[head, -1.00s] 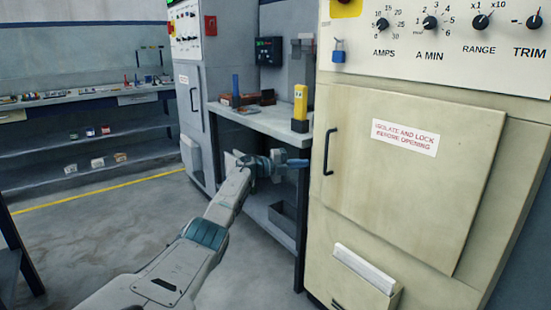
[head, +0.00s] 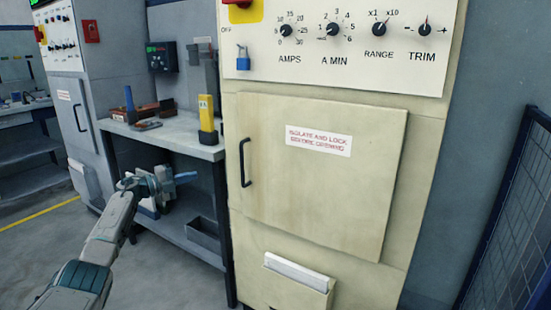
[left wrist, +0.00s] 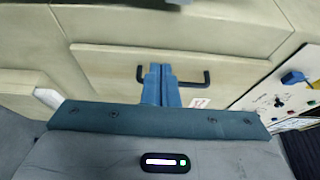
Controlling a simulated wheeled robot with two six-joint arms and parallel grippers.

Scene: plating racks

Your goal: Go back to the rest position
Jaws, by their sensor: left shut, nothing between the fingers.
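My left gripper (head: 187,177) reaches in from the left in the head view, with its blue fingers together and nothing between them. It is in front of the open underside of the workbench, left of the cream cabinet, and appears apart from both. In the left wrist view the two blue fingers (left wrist: 160,82) lie side by side, with the cabinet's black handle behind them. My right gripper is in neither view.
The cream cabinet (head: 330,215) with a black handle (head: 244,163) and a row of knobs fills the middle. The workbench (head: 190,141) holds a yellow-and-black device (head: 206,118). A mesh panel (head: 510,240) stands at right. Floor is clear at lower left.

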